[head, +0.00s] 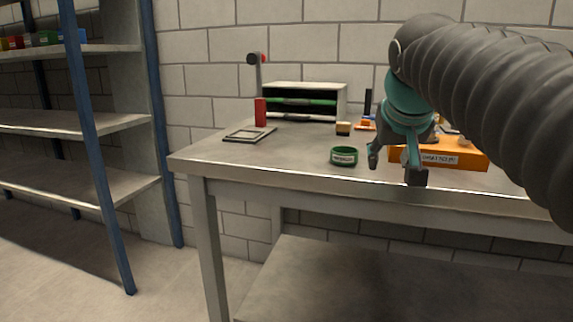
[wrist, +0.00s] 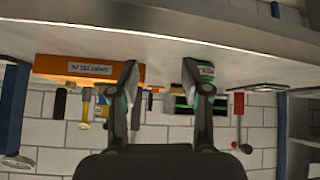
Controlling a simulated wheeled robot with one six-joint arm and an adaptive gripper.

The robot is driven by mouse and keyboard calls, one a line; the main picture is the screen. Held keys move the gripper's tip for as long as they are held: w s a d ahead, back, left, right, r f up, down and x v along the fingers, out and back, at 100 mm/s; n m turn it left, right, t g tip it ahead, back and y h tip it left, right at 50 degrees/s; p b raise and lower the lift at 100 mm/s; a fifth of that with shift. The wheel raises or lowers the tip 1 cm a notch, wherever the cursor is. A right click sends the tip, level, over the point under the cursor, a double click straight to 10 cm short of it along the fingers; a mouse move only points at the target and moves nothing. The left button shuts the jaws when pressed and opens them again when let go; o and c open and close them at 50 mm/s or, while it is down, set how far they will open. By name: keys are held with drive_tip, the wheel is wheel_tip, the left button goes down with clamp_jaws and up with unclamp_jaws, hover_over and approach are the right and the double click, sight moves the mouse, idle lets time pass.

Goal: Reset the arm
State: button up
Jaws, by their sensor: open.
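My gripper (head: 394,166) hangs over the front part of the grey table (head: 300,177) in the head view, its fingers apart and nothing between them. My arm reaches in from the right edge of that view. In the wrist view, which looks upside down, my gripper (wrist: 162,80) shows two spread fingers with an empty gap. The orange bin (head: 465,152) with a white label is just right of and behind my gripper, partly hidden by my arm. The small green round dish (head: 344,156) stands to the left of the fingers, apart from them in the head view.
A small block (head: 343,129) is behind the dish. Blue-posted shelves (head: 85,119) stand at left. The front left tabletop is clear.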

drive_tip(key=s+a+f+g, duration=0.1)
drive_tip(key=s+f, duration=0.8)
drive_tip(key=f, duration=0.4)
drive_tip(key=s+a+f+g+y, duration=0.1)
drive_tip(key=s+f, duration=0.9)
drive_tip(key=f, duration=0.3)
drive_tip(key=shift+f+n+y, duration=0.2)
drive_tip(key=shift+n+y, duration=0.1)
